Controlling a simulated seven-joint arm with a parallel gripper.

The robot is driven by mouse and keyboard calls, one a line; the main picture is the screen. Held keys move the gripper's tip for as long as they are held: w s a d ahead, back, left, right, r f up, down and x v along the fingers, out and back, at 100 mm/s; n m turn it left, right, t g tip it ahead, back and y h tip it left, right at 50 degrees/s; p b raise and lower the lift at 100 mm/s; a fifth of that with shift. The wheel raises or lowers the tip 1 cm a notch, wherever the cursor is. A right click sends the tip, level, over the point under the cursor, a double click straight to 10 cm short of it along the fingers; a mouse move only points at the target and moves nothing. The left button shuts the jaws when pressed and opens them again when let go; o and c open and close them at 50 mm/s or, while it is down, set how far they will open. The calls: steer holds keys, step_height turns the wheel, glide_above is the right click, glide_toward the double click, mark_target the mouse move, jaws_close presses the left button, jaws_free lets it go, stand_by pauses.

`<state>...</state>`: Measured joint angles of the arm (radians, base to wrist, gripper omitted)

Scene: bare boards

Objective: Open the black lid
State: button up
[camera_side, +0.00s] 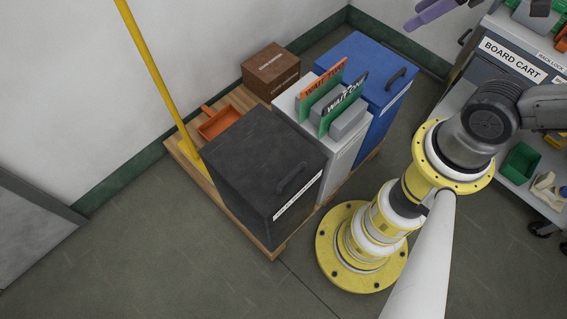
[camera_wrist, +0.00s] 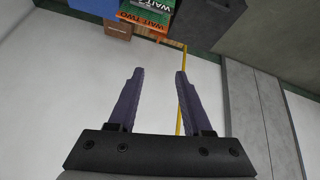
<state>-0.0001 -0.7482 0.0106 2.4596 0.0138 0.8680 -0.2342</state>
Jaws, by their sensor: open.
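The black bin with its black lid (camera_side: 262,150) stands on a wooden pallet in the side view, and the lid looks shut. A dark corner, likely of this bin (camera_wrist: 208,22), shows at the top of the wrist view. My gripper (camera_wrist: 159,74) is open and empty, its two purple fingers apart and facing the pale wall.
A grey-white bin (camera_side: 343,153) with two "WAIT" cards and a blue bin (camera_side: 362,62) stand right of the black one. A brown box (camera_side: 270,70), orange tray (camera_side: 219,122) and yellow pole (camera_side: 158,82) are behind. A board cart (camera_side: 510,85) stands right.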

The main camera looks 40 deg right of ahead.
steer(key=w+a+f+n+g, duration=0.1)
steer(key=w+a+f+n, duration=0.25)
steer(key=w, duration=0.25)
steer(key=w+a+f+n+g+y, duration=0.1)
steer(key=w+a+f+n, duration=0.15)
steer(key=w+n, duration=0.2)
steer(key=w+a+f+n+g, duration=0.1)
steer(key=w+a+f+n, duration=0.15)
steer(key=w, duration=0.35)
steer(key=n+g+h, duration=0.1)
steer(key=n+g, duration=0.4)
steer(key=g, duration=0.1)
glide_toward(291, 173)
steer(key=x, duration=0.8)
steer(key=shift+s, duration=0.1)
steer(key=shift+c, duration=0.2)
jaws_close()
